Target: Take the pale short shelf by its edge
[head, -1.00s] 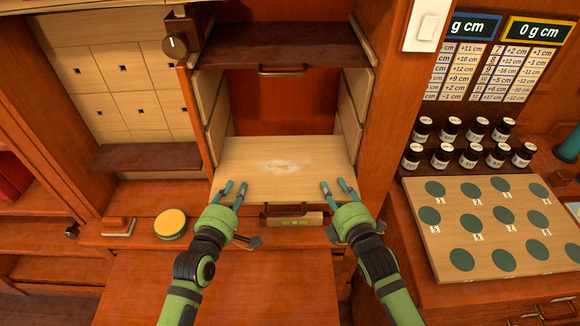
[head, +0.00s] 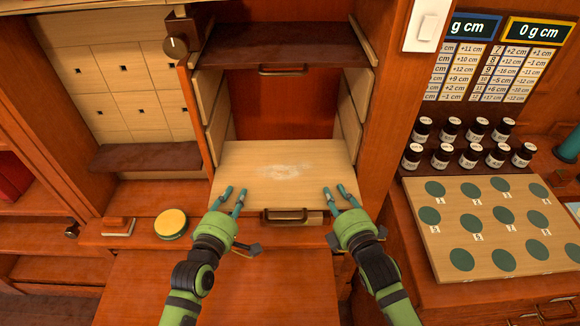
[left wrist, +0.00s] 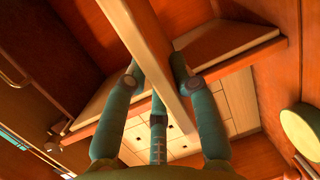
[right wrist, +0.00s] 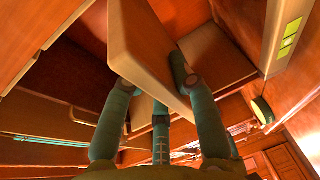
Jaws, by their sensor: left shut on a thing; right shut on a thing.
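The pale short shelf (head: 285,180) is a light wood board with a whitish patch, lying between the side walls of the open cabinet bay. My left gripper (head: 235,194) is shut on its front edge near the left corner. My right gripper (head: 338,192) is shut on the same edge near the right corner. In the left wrist view the board (left wrist: 155,50) passes between the fingers. In the right wrist view the board (right wrist: 145,60) also sits between the fingers. The board's underside is hidden in the head view.
A dark shelf (head: 285,45) spans the bay above. A dark handle (head: 286,215) is just below the board's front edge. A yellow-topped round tin (head: 171,223) stands at the left. Several dark jars (head: 477,130) and a board with green discs (head: 490,225) are at the right.

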